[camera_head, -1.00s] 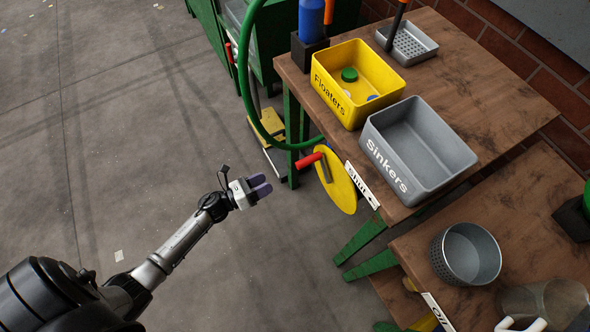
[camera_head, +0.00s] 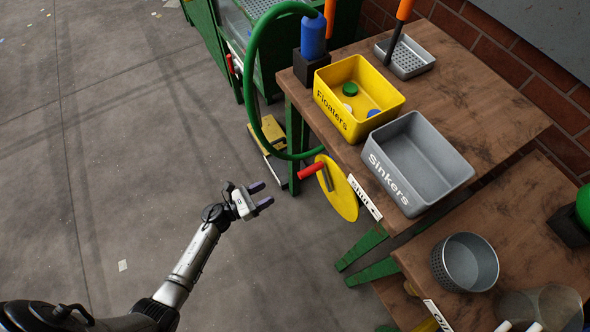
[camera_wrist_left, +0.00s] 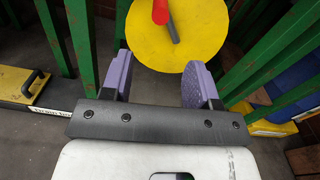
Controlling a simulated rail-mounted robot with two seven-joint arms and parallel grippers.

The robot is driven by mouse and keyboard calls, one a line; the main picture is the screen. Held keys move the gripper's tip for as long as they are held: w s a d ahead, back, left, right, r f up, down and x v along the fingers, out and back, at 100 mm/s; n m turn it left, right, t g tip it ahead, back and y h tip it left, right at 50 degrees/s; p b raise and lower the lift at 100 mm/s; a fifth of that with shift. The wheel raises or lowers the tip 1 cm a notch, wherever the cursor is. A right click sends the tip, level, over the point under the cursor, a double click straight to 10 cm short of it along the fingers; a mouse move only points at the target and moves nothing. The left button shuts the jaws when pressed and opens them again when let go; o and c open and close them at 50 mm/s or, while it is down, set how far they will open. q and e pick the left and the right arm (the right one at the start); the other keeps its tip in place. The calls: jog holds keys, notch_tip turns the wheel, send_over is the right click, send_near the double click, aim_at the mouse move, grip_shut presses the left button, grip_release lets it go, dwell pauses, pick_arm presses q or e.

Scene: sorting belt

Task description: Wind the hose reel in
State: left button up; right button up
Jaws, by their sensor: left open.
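The hose reel shows as a yellow disc (camera_head: 343,203) at the side of the wooden table, with a grey crank arm and a red handle (camera_head: 312,169). A green hose (camera_head: 251,75) loops from the reel area up past the table corner. My left gripper (camera_head: 264,195) is open and empty, left of the reel and apart from it. In the left wrist view, the yellow disc (camera_wrist_left: 190,45) and red handle (camera_wrist_left: 161,11) lie beyond the gap between my purple fingertips (camera_wrist_left: 160,80). My right gripper is not in view.
The table carries a yellow Floaters bin (camera_head: 332,101), a grey Sinkers bin (camera_head: 455,185) and a blue bottle (camera_head: 313,37). Green table legs (camera_head: 362,243) stand below and behind the reel. A perforated metal pot (camera_head: 465,262) sits on the lower right table.

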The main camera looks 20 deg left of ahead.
aim_at(300, 175)
pick_arm(q)
jog(key=shift+b+x, duration=1.55)
jog(key=shift+x, duration=5.25)
jog(key=shift+s+d, duration=0.1)
jog(key=shift+d, duration=0.05)
jog(key=shift+c, duration=0.5)
grip_shut()
